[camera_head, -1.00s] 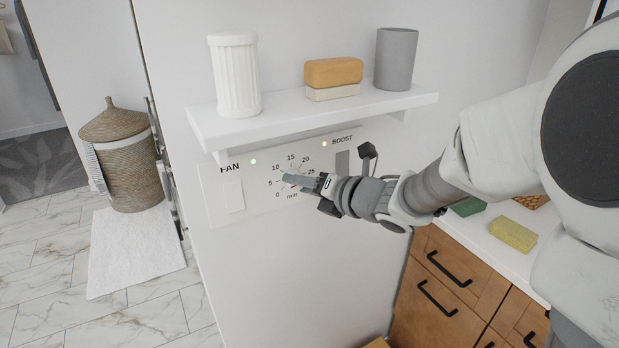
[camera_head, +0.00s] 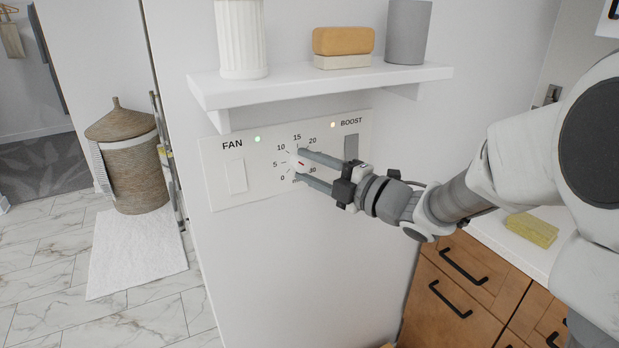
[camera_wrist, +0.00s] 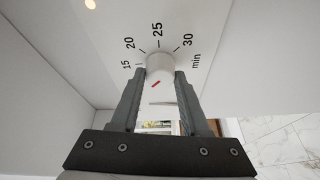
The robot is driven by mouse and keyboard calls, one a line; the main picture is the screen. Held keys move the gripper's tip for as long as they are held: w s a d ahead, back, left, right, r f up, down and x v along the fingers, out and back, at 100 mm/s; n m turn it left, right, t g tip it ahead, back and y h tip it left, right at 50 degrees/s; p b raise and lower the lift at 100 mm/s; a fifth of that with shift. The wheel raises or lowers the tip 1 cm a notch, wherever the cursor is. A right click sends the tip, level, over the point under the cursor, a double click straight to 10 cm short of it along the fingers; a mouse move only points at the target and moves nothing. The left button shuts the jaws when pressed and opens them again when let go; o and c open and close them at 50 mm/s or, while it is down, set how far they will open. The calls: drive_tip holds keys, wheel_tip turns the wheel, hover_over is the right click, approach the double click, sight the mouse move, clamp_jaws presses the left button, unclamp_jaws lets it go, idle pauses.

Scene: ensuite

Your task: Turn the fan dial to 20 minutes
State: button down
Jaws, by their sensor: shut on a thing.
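The fan dial is a small white round knob (camera_head: 297,163) with a short red mark, on a white wall panel (camera_head: 216,192) marked FAN and BOOST. Numbers from 0 to 30 ring it; 25 is covered by a finger in the head view. My gripper (camera_head: 299,165) reaches in from the right, one finger above and one below the knob. In the wrist view my gripper (camera_wrist: 160,74) is shut on the knob (camera_wrist: 159,62), a fingertip at each side. The red mark shows on the knob's face; I cannot tell exactly which number it points to.
A white shelf (camera_head: 300,88) juts out above the panel, bearing a ribbed white cup (camera_head: 240,40), an orange block (camera_head: 343,40) and a grey cup (camera_head: 408,32). A rocker switch (camera_head: 236,176) is left of the dial, another (camera_head: 351,147) right. Wooden drawers (camera_head: 470,275) stand at lower right.

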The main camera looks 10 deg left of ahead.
drive_tip(key=m+b, duration=0.1)
drive_tip(key=m+t+b, duration=0.1)
drive_tip(key=m, duration=0.1)
drive_tip(key=m+y+b, duration=0.1)
drive_tip(key=shift+f+m+b, duration=0.3)
drive_tip(key=shift+m, duration=0.1)
drive_tip(key=m+t+b, duration=0.1)
drive_tip(key=m, duration=0.1)
drive_tip(key=m+t+b, duration=0.1)
drive_tip(key=m+b, duration=0.1)
drive_tip(key=m, duration=0.1)
drive_tip(key=shift+f+m+t, duration=0.1)
drive_tip(key=shift+m+t, duration=0.2)
drive_tip(key=shift+t, duration=0.1)
drive_tip(key=m+t+b, duration=0.1)
drive_tip(key=m, duration=0.2)
drive_tip(key=m+t+h+b, duration=0.1)
drive_tip(key=m+b, duration=0.1)
drive_tip(key=m, duration=0.1)
drive_tip(key=shift+s+a+t, duration=0.1)
drive_tip(key=shift+a+t, duration=0.05)
drive_tip(key=shift+t, duration=0.25)
drive_tip(key=shift+m+t+h+b, duration=0.6)
drive_tip(key=shift+m+h+b, duration=0.1)
drive_tip(key=shift+m, duration=1)
drive_tip(key=shift+m+t+h+b, duration=0.6)
drive_tip(key=shift+m+h+b, duration=0.1)
drive_tip(key=shift+m, duration=1.3)
drive_tip(key=shift+c, duration=1.9)
unclamp_jaws()
